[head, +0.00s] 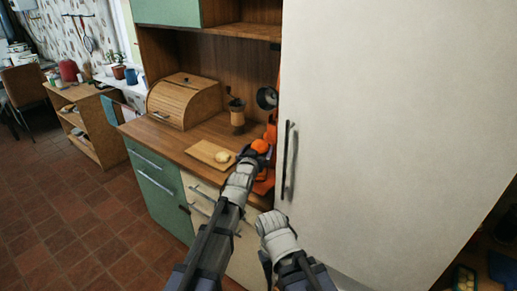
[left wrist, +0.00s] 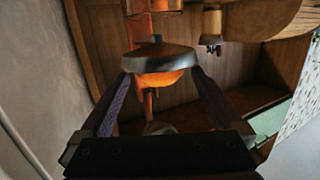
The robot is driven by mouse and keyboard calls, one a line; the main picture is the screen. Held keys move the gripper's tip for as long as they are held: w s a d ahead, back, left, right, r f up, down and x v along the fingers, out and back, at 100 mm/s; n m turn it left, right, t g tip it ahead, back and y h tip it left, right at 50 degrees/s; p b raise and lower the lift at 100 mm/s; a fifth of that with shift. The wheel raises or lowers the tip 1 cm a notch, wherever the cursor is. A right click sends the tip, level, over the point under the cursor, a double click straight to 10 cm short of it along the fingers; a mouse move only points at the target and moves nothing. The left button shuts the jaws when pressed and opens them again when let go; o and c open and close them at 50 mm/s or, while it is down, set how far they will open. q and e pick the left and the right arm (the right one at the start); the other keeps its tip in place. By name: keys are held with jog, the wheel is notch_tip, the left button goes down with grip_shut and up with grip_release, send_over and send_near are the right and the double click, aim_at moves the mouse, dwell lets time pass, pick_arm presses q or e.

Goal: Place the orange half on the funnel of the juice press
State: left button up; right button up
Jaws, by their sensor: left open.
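The orange half (head: 260,146) sits dome up on the dark funnel of the juice press (head: 271,133). In the left wrist view, which is upside down, the orange half (left wrist: 160,79) touches the grey funnel (left wrist: 160,58). My left gripper (head: 259,153) is open around the orange half, with one finger on each side; in the wrist view the gripper (left wrist: 158,80) shows gaps beside the fruit. My right arm's white end (head: 278,234) is low in front of the cabinet; its fingers do not show.
A cutting board (head: 203,150) with a pale yellow round piece (head: 222,157) lies left of the press. A grinder (head: 237,115) and a bread box (head: 185,100) stand behind it. A tall white cabinet door (head: 390,130) closes off the right side.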

pick_arm(q)
jog(key=p+v, duration=0.1)
jog(key=v, duration=0.9)
jog(key=shift+s, duration=0.35)
